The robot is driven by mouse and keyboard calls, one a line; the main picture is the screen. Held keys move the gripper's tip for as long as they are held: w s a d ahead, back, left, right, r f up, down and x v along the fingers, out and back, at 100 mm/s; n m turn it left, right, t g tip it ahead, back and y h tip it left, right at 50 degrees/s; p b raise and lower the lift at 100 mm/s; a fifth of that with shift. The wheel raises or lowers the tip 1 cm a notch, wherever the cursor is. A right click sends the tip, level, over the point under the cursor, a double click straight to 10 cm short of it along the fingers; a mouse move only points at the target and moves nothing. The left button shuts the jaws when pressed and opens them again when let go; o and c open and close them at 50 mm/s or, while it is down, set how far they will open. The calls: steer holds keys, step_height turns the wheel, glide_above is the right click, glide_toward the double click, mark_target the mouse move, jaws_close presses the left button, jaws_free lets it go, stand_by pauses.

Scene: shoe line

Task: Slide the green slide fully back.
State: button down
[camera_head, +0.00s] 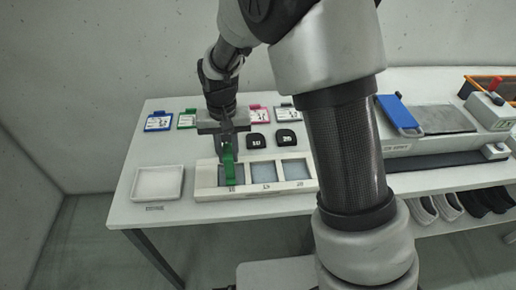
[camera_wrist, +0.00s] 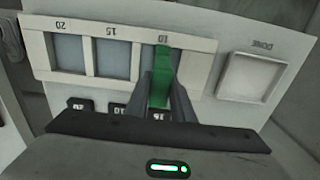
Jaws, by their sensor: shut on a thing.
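The green slide (camera_head: 229,168) is a narrow green bar over the leftmost window of the white three-window frame (camera_head: 207,192) in the head view. In the wrist view, the green slide (camera_wrist: 162,70) runs across the window labelled 10. My gripper (camera_head: 227,146) points down from above and is shut on the green slide, at its back end. In the wrist view the two fingers of my gripper (camera_wrist: 161,98) stand on either side of it. The part of the slide between the fingers is partly hidden.
A white tray (camera_head: 158,197) stands left of the frame; the wrist view marks it DONE. Black tags (camera_head: 286,137) lie behind the frame, and coloured cards (camera_head: 159,121) line the table's back. A blue-topped device (camera_head: 398,114) stands right of my arm.

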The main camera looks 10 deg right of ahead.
steer(key=a, duration=0.8)
steer(key=shift+a+r, duration=0.1)
steer(key=shift+a, duration=0.05)
steer(key=c, duration=1.5)
jaws_free()
steer(key=shift+a, duration=0.15)
step_height(320, 180, up, 17)
steer(key=shift+r+p, duration=0.2)
steer(key=shift+p, duration=0.85)
